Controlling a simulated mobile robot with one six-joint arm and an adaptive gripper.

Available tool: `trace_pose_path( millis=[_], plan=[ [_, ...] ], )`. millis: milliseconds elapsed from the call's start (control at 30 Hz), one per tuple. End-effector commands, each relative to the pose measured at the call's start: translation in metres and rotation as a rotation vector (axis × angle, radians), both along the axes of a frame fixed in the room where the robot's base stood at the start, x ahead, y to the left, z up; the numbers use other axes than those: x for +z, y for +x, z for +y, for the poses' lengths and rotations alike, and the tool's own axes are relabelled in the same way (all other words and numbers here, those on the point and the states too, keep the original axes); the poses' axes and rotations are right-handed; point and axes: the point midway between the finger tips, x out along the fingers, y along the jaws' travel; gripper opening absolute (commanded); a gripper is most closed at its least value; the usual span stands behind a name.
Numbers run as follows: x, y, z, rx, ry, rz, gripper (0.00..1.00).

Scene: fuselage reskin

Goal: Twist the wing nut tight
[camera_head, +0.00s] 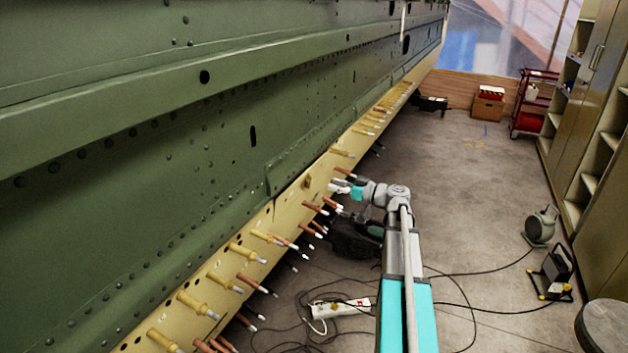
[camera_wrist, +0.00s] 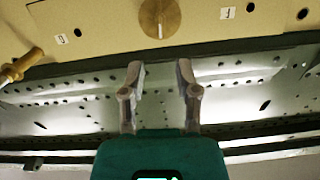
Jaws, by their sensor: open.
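The wing nut (camera_wrist: 160,17) shows at the top middle of the wrist view as a round golden-brown piece with a narrow lighter bar across its centre. It sits on the tan skin strip (camera_wrist: 105,22). My gripper (camera_wrist: 160,68) is open and empty, its two fingers apart and pointing toward the strip, below the wing nut in the picture and not touching it. In the head view my gripper (camera_head: 340,188) is close to the strip's lower edge. A small brown fitting (camera_head: 308,182) on the strip there may be the wing nut, but it is too small to tell.
Several brass and copper-coloured fasteners stick out along the strip; one brass fastener (camera_wrist: 22,65) is at the wrist view's left. The green fuselage (camera_head: 150,130) fills the head view's left. A power strip (camera_head: 340,307) and cables lie on the floor. Open floor (camera_head: 460,190) extends right.

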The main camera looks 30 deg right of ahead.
Motion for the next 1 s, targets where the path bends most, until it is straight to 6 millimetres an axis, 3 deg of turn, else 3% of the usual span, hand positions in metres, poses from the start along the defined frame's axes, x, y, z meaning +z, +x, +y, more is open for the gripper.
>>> trace_pose_path(
  millis=[500, 1000],
  plan=[
    [0.000, 0.055, 0.044, 0.001, 0.000, 0.000, 0.41],
    [0.000, 0.063, 0.052, 0.001, 0.000, 0.000, 0.41]
  ],
)
